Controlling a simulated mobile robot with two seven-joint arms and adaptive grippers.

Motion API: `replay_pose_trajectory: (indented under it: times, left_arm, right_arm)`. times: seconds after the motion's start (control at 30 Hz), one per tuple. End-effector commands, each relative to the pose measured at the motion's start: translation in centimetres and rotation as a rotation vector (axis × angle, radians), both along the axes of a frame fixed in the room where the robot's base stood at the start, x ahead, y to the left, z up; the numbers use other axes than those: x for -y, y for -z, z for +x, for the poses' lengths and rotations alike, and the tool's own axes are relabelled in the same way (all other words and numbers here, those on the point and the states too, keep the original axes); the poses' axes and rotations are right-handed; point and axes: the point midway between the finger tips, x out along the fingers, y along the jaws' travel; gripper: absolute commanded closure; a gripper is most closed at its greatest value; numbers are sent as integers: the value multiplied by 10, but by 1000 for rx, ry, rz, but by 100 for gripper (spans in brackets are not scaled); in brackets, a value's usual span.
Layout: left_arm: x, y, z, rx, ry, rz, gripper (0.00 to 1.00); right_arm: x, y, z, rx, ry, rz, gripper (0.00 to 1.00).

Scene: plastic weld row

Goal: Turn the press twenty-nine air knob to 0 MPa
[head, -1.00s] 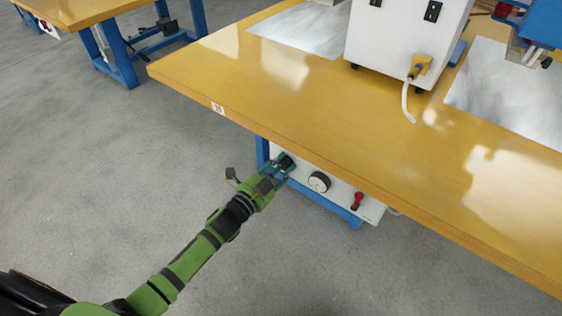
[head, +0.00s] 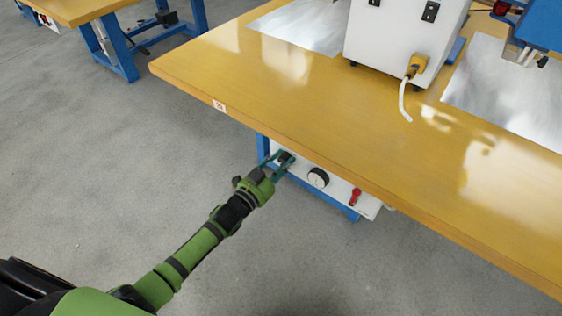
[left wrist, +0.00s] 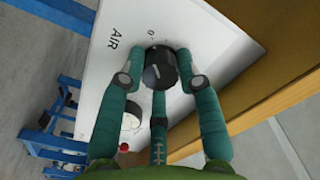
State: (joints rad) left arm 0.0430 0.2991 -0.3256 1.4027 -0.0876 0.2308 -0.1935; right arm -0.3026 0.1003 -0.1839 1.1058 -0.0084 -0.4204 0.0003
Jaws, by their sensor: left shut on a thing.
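The black air knob (left wrist: 160,67) sits on a white panel marked AIR (left wrist: 112,38) in the left wrist view, with a 0 mark by its rim. My left gripper (head: 284,160) is shut on the knob, with teal fingers on both sides of it. In the head view the fingers partly hide the knob, under the table edge. A round white gauge (head: 318,178) is to the right of the knob on the same panel. The gauge reading is too small to tell. My right gripper is not in view.
The yellow tabletop (head: 250,110) overhangs the panel, close above my left gripper. A white machine box (head: 395,45) stands on the table.

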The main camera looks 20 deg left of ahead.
Motion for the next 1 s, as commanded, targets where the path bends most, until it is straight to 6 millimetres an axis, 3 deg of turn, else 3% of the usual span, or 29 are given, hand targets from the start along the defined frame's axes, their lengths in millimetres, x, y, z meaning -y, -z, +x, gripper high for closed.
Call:
replay_pose_trajectory:
  times: [0.3, 0.33, 0.37, 0.77, 1.0]
  left_arm:
    - [1, -1, 0, 1, 1, -6, 99]
    - [1, -1, 0, 1, 1, -6, 54]
    - [1, -1, 0, 2, 1, -5, 43]
    - [-1, 0, -3, -1, 0, -2, 43]
    - [-15, 2, -41, -4, 0, -2, 43]
  right_arm:
    - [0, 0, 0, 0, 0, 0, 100]
    - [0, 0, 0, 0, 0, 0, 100]
    - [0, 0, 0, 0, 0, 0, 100]
    - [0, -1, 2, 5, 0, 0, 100]
    - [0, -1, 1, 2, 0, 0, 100]
